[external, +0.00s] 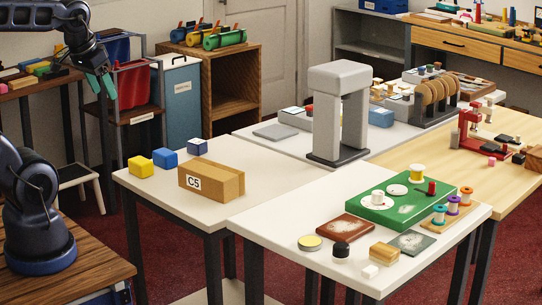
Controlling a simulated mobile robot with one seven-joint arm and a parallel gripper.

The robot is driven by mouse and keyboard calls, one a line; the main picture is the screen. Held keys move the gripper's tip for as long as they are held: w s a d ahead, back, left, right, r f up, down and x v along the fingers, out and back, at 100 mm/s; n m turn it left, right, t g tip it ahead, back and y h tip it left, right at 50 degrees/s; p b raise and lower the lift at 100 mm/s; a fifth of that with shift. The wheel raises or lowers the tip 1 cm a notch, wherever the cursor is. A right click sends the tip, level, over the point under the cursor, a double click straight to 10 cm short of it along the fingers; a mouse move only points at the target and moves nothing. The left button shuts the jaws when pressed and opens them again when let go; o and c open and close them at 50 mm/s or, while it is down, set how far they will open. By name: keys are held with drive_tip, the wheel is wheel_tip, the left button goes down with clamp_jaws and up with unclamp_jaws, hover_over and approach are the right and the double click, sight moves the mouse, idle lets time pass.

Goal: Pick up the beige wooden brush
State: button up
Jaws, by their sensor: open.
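A small beige wooden block-shaped thing (384,253), which looks like the brush, lies near the front edge of the nearer white table (285,225). A small white cube (370,271) is in front of it, and a dark-capped jar (341,252) stands to its left. Its bristles are too small to make out. My gripper (101,87), with teal fingers, is at the upper left, open and empty. It hangs in the air, pointing down, far from the brush.
A green board (405,222) with spools, a reddish-brown tile (345,228), a grey-green tile (412,242) and a yellow-topped tin (309,243) lie around the brush. A C5 box (211,180) and coloured cubes are on the left table. A grey arch (340,110) stands behind.

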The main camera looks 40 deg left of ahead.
drive_tip(key=w+d+r+m+g, duration=0.1)
drive_tip(key=w+d+r+m, duration=0.15)
drive_tip(key=w+d, duration=0.4)
drive_tip(key=w+d+r+m, duration=0.2)
drive_tip(key=w+d+m, duration=0.1)
drive_tip(key=w, duration=0.7)
drive_tip(key=w+d+f+m+g, duration=0.1)
drive_tip(key=w+d+f+m, duration=0.3)
drive_tip(key=w+d, duration=1.05)
drive_tip(key=m+g, duration=0.3)
drive_tip(key=m, duration=0.6)
approach(385, 248)
drive_tip(key=shift+n, duration=0.25)
drive_tip(key=f, duration=0.4)
drive_tip(key=shift+s+d+f, duration=0.15)
drive_tip(key=shift+d+f, duration=0.15)
drive_tip(key=shift+f, duration=0.1)
drive_tip(key=shift+a+f, duration=0.15)
drive_tip(key=shift+f, duration=1.15)
drive_tip(key=shift+a+f, duration=0.15)
drive_tip(key=shift+f, duration=1.2)
drive_tip(key=c, duration=1.1)
